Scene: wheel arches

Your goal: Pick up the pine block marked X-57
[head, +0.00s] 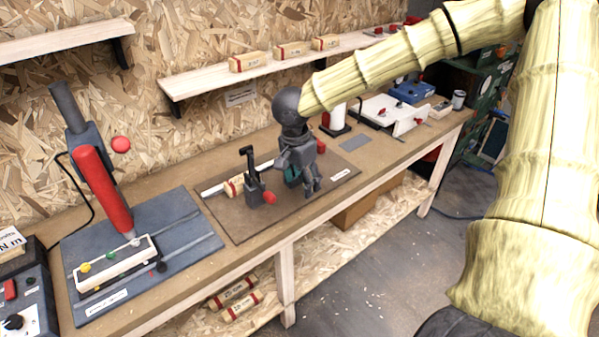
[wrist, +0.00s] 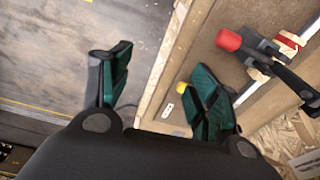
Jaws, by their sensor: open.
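Several pine blocks with red bands are in view, and I cannot read X-57 on any. One block (head: 235,187) lies on the bench behind a black toggle clamp (head: 252,178) with a red tip; part of it is hidden. Three others stand on the wall shelf: left (head: 249,62), middle (head: 290,51) and right (head: 326,43). Two more lie under the bench, one behind (head: 232,292) and one in front (head: 243,306). My gripper (head: 309,187) is over the bench, right of the clamp. In the wrist view its green-padded fingers (wrist: 160,88) are apart with nothing between them.
A drill-press-like tool with a red handle (head: 103,190) stands on a blue-grey plate at left. The wall shelf (head: 200,81) overhangs the bench back. A white-topped machine (head: 395,112) and a blue box (head: 411,91) stand at right. Floor in front (head: 360,265) is clear.

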